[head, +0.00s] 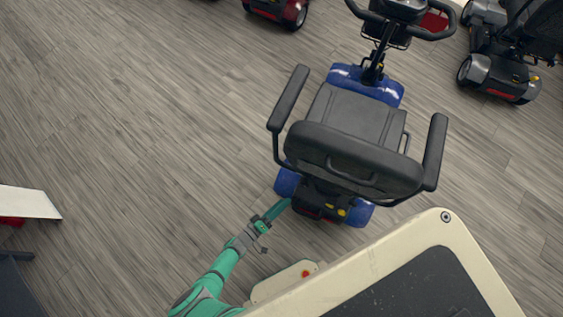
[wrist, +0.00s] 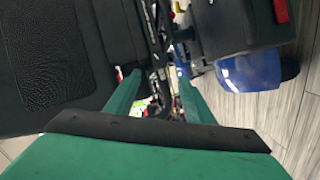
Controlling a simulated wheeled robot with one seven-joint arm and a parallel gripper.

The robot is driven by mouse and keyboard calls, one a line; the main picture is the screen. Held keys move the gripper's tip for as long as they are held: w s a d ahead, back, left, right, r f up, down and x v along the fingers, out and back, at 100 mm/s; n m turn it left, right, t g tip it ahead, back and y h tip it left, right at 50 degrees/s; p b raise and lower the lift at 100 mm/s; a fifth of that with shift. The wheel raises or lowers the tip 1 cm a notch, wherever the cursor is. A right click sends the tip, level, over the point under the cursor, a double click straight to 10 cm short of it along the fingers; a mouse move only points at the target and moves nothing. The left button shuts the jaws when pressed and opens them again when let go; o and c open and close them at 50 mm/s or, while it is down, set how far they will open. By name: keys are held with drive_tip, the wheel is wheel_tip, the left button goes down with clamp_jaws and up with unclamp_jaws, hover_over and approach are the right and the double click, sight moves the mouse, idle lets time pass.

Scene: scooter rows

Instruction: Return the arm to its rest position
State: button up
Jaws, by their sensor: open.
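My green arm reaches from the bottom of the head view toward the back of a blue scooter with a black seat (head: 352,128). My gripper (head: 282,206) is at the scooter's rear left, close to the rear wheel cover. In the wrist view my gripper (wrist: 152,85) shows two green fingers spread apart, with no object held between them. The black seat (wrist: 60,55) fills the upper left of the wrist view, and the blue rear cover (wrist: 250,70) is at the right. Whether a finger touches the scooter cannot be told.
More scooters stand at the top right (head: 503,50) and top left (head: 278,10). My own cream body fills the bottom right. A white panel (head: 28,202) is at the left edge. The wood floor (head: 130,120) left of the blue scooter is clear.

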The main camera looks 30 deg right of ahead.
idle(0.3)
drive_tip(key=s+a+r+m+t+y, duration=0.1)
drive_tip(key=s+a+r+t+y, duration=0.5)
drive_tip(key=a+r, duration=0.75)
drive_tip(key=s+r+t+y, duration=0.2)
drive_tip(key=s+r+y, duration=0.1)
drive_tip(key=r, duration=1)
drive_tip(key=s+r+n+t+y, duration=0.1)
drive_tip(key=s+r+y, duration=0.3)
drive_tip(key=r, duration=0.8)
drive_tip(key=shift+d+r+n+t+y, duration=0.35)
drive_tip(key=shift+t+y, duration=0.25)
drive_tip(key=shift+y, duration=0.6)
drive_tip(key=shift+s, duration=0.1)
